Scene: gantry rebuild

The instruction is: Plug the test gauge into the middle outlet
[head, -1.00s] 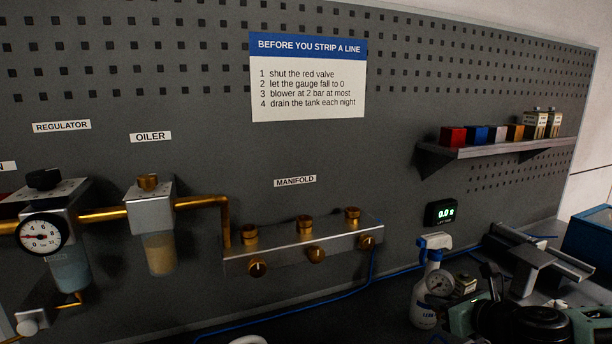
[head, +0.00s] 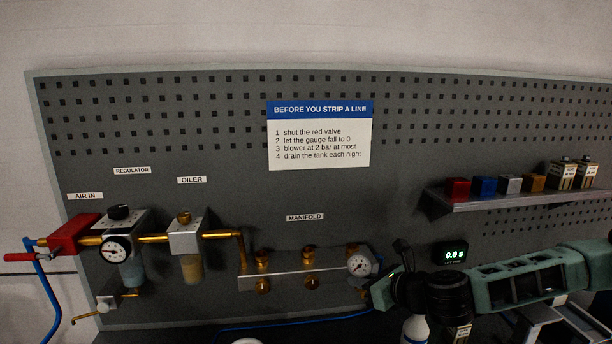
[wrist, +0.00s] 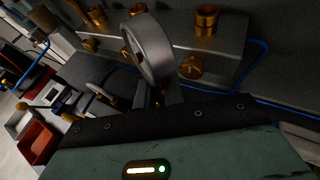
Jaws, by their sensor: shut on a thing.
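The test gauge (head: 359,265) has a round white dial and a metal rim. My gripper (head: 374,290) is shut on it and holds it in front of the manifold's right end. In the wrist view the gauge (wrist: 150,50) is seen from behind, tilted, its rim covering part of the manifold (wrist: 172,32). The manifold (head: 285,278) is a grey bar with brass fittings on top and along its front. Its middle lower brass fitting (head: 311,283) is clear in the head view, left of the gauge. The right fittings are partly hidden by the gauge and gripper.
A blue hose (wrist: 262,62) runs near the manifold's right end. The oiler (head: 185,238) and regulator (head: 118,249) are to the left. A shelf (head: 500,201) with small blocks and tins is at right, above my arm. A white bottle (head: 415,329) stands below my gripper.

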